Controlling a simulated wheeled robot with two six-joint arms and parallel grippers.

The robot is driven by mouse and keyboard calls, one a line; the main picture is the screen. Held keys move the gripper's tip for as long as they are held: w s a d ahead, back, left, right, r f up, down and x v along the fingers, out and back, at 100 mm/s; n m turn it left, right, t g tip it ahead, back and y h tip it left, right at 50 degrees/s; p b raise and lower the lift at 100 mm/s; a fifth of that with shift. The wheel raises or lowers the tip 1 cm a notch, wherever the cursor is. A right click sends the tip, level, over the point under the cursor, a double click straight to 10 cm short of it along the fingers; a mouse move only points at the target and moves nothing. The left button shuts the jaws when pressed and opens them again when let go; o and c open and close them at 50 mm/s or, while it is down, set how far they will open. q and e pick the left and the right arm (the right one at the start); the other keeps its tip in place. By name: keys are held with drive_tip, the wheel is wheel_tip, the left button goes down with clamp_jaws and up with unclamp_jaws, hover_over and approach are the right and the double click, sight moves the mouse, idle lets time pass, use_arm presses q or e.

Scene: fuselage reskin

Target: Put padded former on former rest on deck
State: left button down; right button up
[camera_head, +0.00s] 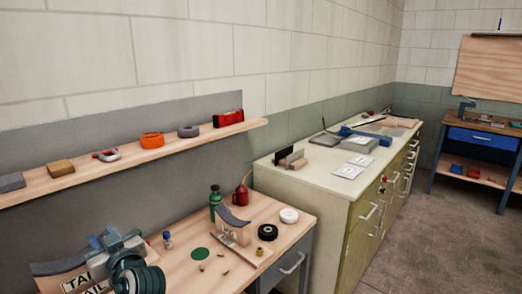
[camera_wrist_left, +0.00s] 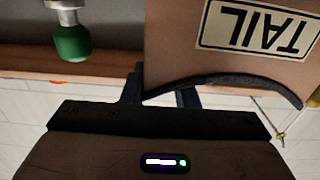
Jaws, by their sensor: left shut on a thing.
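In the head view my left gripper (camera_head: 108,242) is low at the left, over the wooden bench. It is shut on a wooden former with a dark curved padded edge (camera_head: 58,268) and a TAIL label. In the left wrist view the former (camera_wrist_left: 170,50) fills the upper right, its label upside down and its dark pad near my fingers (camera_wrist_left: 160,90). Another wooden piece with a dark concave top (camera_head: 234,218) stands on the bench, right of my gripper; I cannot tell whether it is the former rest. My right gripper is not in view.
A green bottle (camera_head: 215,200), red oil can (camera_head: 241,194), black roll (camera_head: 267,232) and white roll (camera_head: 289,215) stand on the bench (camera_head: 225,272). A wall shelf (camera_head: 110,165) holds several small items. A cream cabinet (camera_head: 335,200) stands beyond.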

use_arm(q)
drive_tip(key=s+d+f+m+t+h, duration=0.1)
drive_tip(key=d+f+m+t+h, duration=0.4)
drive_tip(key=d+f+h, duration=0.3)
drive_tip(key=s+d+f+m+t+h+b, duration=0.1)
drive_tip(key=s+d+f+m+h, duration=0.3)
drive_tip(key=s+d, duration=0.3)
drive_tip(key=shift+s+d+m+h+b, duration=0.3)
drive_tip(key=shift+m+h, duration=0.1)
drive_tip(key=shift+h, duration=0.4)
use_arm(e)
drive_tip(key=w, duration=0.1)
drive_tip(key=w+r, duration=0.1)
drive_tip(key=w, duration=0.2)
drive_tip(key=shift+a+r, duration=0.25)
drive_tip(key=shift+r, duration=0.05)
use_arm(q)
drive_tip(key=shift+a+f, duration=0.1)
drive_tip(key=shift+f, duration=0.05)
